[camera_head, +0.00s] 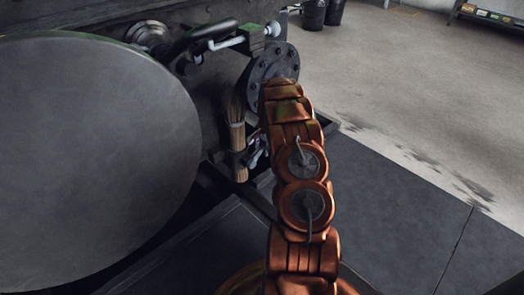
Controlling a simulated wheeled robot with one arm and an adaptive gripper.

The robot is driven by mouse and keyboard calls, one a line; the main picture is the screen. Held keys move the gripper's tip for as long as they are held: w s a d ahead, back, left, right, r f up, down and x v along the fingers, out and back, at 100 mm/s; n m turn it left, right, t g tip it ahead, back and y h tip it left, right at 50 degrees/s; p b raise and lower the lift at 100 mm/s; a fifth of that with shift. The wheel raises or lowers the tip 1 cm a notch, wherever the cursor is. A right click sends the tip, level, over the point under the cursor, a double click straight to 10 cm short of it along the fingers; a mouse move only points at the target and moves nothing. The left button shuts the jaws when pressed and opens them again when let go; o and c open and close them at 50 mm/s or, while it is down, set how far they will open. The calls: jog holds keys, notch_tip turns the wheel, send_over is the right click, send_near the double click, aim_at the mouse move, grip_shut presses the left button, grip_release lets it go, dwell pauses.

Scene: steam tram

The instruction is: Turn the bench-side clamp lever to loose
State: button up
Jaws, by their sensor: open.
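At the top, on the dark metal front, a pale grey lever-like bar (226,43) sticks out to the left of a small green block (251,38). A black curved handle (203,35) lies just left of and above it. I cannot tell which of these is the bench-side clamp lever, or its setting. My copper arm reaches up the middle of the view, its far end below and right of the green block.
A large grey round plate (90,165) fills the left. A dark bolted flange (277,63) sits beyond my arm's end. A brush (238,140) hangs left of the arm. Black bins (314,14) and a low shelf (490,16) stand far back. Floor at right is free.

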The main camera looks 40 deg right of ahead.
jog(key=shift+f, duration=0.3)
jog(key=shift+r, duration=0.1)
jog(key=shift+c, duration=0.2)
grip_shut()
jog(key=shift+w, duration=0.1)
